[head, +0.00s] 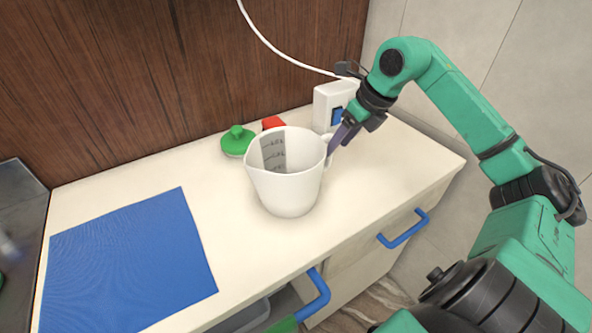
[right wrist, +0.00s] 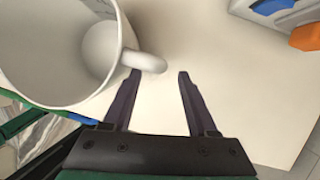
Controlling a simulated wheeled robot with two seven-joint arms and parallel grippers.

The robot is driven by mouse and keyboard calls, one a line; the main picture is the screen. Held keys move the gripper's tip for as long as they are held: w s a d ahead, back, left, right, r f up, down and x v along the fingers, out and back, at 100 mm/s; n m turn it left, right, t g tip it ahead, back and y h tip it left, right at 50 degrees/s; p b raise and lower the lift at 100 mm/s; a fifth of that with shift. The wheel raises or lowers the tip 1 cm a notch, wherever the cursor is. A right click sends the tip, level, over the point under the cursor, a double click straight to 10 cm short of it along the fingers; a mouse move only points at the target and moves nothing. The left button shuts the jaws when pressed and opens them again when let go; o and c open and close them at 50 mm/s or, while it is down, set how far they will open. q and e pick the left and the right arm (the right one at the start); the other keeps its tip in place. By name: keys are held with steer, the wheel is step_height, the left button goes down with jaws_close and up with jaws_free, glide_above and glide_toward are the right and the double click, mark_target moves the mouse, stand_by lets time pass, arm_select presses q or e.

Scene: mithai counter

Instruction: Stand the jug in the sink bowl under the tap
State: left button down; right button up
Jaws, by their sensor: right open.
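The white jug (head: 290,192) stands upright on the counter, with grey measuring marks inside. In the right wrist view the jug (right wrist: 95,50) fills the upper left, with its handle (right wrist: 150,63) towards the fingers. My right gripper (head: 346,132) is open beside the handle, at the jug's right. In the wrist view the handle is at the tips of the right gripper (right wrist: 159,74), nearer the left finger; I cannot tell whether they touch. My left gripper is not in view. No tap shows, and I cannot make out a sink bowl.
A dark metallic surface (head: 18,190) lies at the far left. A blue mat (head: 130,255) covers the counter's left part. Behind the jug are a green lidded thing (head: 236,142), a red thing (head: 273,122) and a white box (head: 330,100) with a cable. Blue drawer handles (head: 403,230) jut out in front.

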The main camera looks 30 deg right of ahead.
mark_target(330, 161)
steer(key=p+x, duration=0.1)
steer(key=x, duration=0.3)
steer(key=shift+a, duration=0.15)
steer(key=shift+w+f, duration=0.1)
steer(key=shift+f, duration=0.1)
jaws_close()
steer(key=shift+r, duration=0.1)
stand_by(0.8)
